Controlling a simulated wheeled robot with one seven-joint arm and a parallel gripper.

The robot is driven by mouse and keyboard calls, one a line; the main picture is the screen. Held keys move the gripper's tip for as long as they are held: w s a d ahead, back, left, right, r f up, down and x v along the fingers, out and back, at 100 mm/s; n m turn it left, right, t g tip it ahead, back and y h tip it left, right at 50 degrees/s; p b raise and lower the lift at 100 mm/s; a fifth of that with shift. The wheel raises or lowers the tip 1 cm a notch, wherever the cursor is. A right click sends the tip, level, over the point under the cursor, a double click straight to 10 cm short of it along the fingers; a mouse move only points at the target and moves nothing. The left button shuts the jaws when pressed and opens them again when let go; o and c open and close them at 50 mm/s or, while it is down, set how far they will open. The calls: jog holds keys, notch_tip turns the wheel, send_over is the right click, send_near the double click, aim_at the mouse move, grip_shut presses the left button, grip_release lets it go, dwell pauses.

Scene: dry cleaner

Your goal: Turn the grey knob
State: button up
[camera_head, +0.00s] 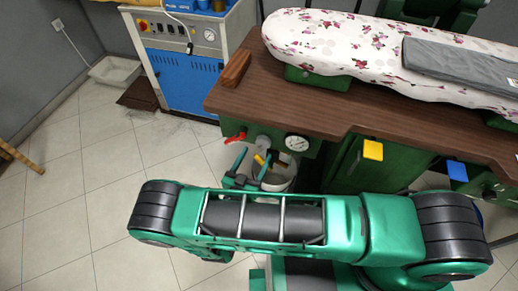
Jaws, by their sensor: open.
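The grey knob (263,142) sits on the green front panel under the brown table top. It is between a red-handled valve (236,136) on its left and a round white gauge (297,143) on its right. My gripper (258,154) is just below and in front of the knob in the picture, with its two green fingers apart and nothing seen between them. I cannot tell whether a finger touches the knob. My green arm hides the area below the gripper.
A pale bucket (283,179) stands behind the gripper. The brown table (330,105) carries a floral ironing board (335,40) with folded grey cloth (455,62).

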aim_at(262, 145)
jog(key=v, duration=0.5)
jog(key=w+d, duration=0.1)
jog(key=w, duration=0.2)
jog(key=w+d+n, duration=0.1)
jog(key=w+d, duration=0.1)
jog(key=w, duration=0.1)
jog(key=w+d+n, duration=0.1)
jog(key=w, duration=0.2)
jog(key=shift+w+d+r, duration=0.2)
jog(key=shift+w+d, duration=0.15)
dwell(0.3)
jog(key=c, duration=1)
